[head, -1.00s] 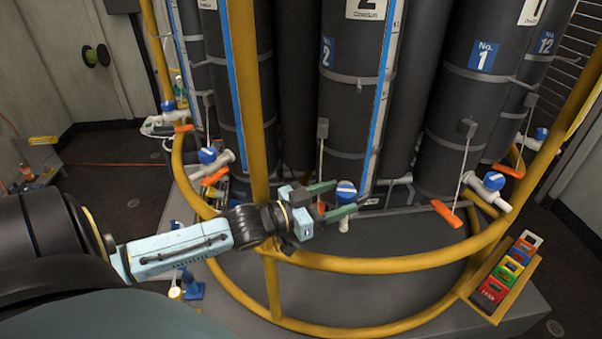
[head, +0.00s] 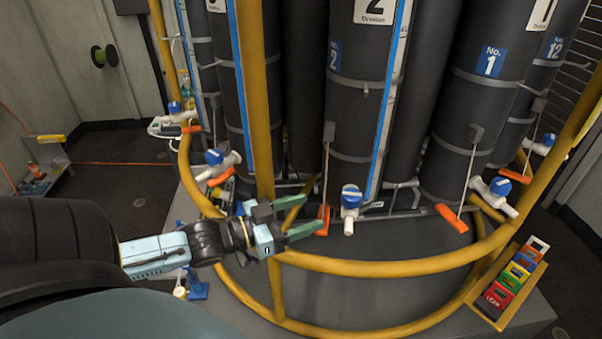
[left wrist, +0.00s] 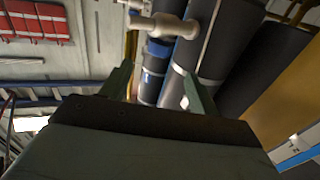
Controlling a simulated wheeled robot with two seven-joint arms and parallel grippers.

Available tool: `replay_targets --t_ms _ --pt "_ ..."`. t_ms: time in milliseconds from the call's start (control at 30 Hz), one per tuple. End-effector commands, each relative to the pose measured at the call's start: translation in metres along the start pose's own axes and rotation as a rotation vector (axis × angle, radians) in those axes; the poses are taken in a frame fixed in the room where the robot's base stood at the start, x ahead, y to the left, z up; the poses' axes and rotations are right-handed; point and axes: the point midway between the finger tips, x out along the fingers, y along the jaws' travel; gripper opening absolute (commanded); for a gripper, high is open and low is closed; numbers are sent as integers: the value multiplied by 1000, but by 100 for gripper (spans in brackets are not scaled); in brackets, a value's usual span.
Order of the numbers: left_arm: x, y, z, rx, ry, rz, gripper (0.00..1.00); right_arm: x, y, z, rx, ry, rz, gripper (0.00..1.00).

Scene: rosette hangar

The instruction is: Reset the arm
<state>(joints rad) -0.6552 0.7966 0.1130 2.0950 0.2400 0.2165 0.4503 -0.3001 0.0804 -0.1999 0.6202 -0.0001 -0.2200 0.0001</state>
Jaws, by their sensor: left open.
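My left gripper (head: 305,217) is open and empty in the head view, its two green fingers pointing right. It sits in front of the tank cluster, left of the white valve with a blue knob (head: 351,200) below tank 2 (head: 360,110). A gap separates the fingertips from that valve. An orange handle (head: 323,220) hangs just beyond the fingertips. In the left wrist view the green fingers (left wrist: 158,85) are spread apart, with dark tanks and a pale pipe fitting (left wrist: 163,26) beyond them. My right gripper is not in view.
A yellow tubular rail (head: 400,265) curves around the tanks, and a yellow post (head: 258,120) stands close by my left gripper. More blue-knobbed valves (head: 492,194) sit right and left. A tray of coloured tags (head: 513,285) is at the lower right.

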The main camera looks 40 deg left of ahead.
Motion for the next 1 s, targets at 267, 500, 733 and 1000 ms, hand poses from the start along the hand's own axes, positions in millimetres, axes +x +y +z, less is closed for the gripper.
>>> replay_targets --t_ms 267,500,733,1000 --pt "0 0 0 0 0 0 61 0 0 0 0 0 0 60" --pt "1 5 16 -1 -70 -46 61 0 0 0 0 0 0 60" --pt "-6 33 71 -9 -371 -189 61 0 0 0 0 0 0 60" --pt "-37 84 117 -38 -785 -274 61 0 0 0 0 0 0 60"
